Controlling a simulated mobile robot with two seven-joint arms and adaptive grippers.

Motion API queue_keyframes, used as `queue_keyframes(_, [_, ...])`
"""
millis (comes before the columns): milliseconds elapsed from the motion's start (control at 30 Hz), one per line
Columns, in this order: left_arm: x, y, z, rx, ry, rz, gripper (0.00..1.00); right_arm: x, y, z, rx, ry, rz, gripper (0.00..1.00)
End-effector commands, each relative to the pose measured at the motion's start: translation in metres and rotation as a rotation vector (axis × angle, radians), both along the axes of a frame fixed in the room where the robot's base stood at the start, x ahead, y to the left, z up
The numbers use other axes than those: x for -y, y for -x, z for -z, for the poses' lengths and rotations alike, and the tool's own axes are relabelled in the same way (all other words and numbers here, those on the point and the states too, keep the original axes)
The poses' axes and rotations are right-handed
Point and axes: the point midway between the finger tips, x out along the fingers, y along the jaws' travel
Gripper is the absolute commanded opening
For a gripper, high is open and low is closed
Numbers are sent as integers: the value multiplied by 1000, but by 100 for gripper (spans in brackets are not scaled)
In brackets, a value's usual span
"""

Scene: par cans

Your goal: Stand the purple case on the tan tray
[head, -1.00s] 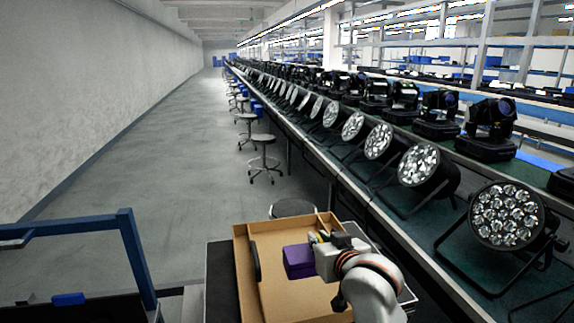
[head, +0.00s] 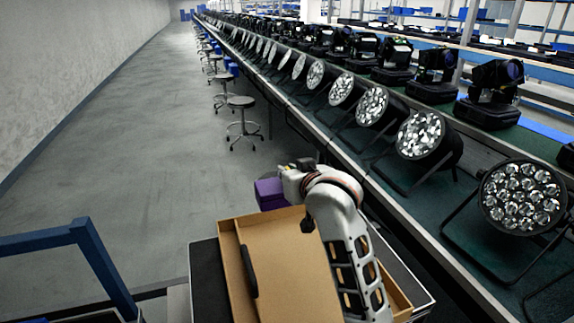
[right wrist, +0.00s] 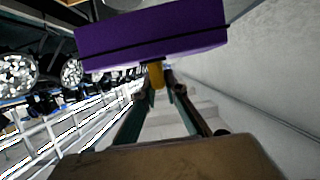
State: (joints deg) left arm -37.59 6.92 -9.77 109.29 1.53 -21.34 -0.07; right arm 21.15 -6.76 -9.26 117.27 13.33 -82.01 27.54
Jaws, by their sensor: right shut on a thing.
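The purple case (head: 270,193) hangs from my right gripper (head: 283,183), just past the far edge of the tan tray in the head view. In the right wrist view the purple case (right wrist: 160,35) shows as a box with a dark seam, and its yellow handle (right wrist: 155,75) is between the fingers of my right gripper (right wrist: 160,88), which are shut on it. The tan tray (head: 285,255) has low walls and a wide flat floor. My right arm covers part of its right side. My left gripper is out of view.
A black bar (head: 248,272) lies along the tray's left divider. The tray rests on a dark, pale-edged stand (head: 205,270). A long bench with stage lights (head: 425,135) runs along the right. Stools (head: 240,115) stand beyond, with open floor to the left.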

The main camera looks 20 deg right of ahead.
Motion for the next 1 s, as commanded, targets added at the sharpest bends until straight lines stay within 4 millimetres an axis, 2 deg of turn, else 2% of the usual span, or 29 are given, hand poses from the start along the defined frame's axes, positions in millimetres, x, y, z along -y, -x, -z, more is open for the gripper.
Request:
queue_keyframes(400, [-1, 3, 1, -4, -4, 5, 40, 0, 0, 45, 0, 2, 0, 0])
queue_keyframes(1000, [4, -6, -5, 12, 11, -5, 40, 0, 0, 109, 1, 1, 0, 0])
